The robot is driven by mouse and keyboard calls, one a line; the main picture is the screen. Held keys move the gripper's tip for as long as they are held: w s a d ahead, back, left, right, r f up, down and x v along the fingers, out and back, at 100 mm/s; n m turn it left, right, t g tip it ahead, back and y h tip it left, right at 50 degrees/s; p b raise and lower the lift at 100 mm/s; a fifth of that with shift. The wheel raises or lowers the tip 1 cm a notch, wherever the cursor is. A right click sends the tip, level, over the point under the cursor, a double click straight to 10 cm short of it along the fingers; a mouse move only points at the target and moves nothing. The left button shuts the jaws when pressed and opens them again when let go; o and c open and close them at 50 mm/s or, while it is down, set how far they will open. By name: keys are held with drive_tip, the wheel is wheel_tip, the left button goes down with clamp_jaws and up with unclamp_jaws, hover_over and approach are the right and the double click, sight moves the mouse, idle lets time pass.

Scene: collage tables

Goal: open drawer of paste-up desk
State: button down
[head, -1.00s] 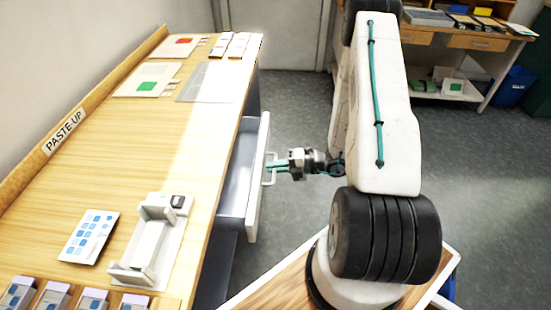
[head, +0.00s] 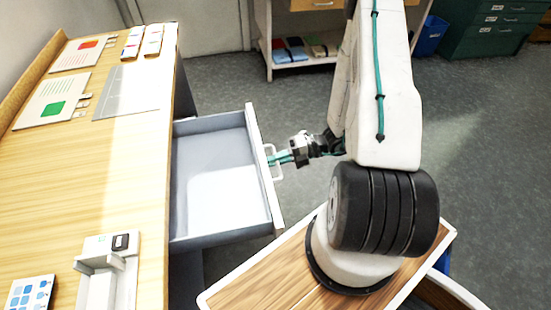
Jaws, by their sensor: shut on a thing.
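The paste-up desk (head: 120,190) is on the left, with a light wood top. Its drawer (head: 215,190) stands well out from the desk's side, and its pale grey inside looks empty. The drawer front (head: 262,170) carries a white bar handle (head: 274,163). My gripper (head: 280,158) is at the handle, with its teal fingers shut on it. My arm reaches in from the right. The exact finger contact is small in the picture.
On the desk are a grey-white holder (head: 108,275), a card with blue squares (head: 30,294), and sheets with a green (head: 53,110) and a red patch. Behind stand a shelf unit (head: 300,68), a blue bin (head: 430,36) and a green cabinet (head: 495,30). Grey floor is clear at right.

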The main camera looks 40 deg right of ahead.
drive_tip(key=shift+w+d, duration=0.2)
drive_tip(key=c, duration=1.6)
unclamp_jaws()
drive_tip(key=shift+s+a, duration=0.1)
drive_tip(key=v, duration=0.7)
drive_tip(key=shift+s+d, duration=0.15)
drive_tip(key=shift+d, duration=0.25)
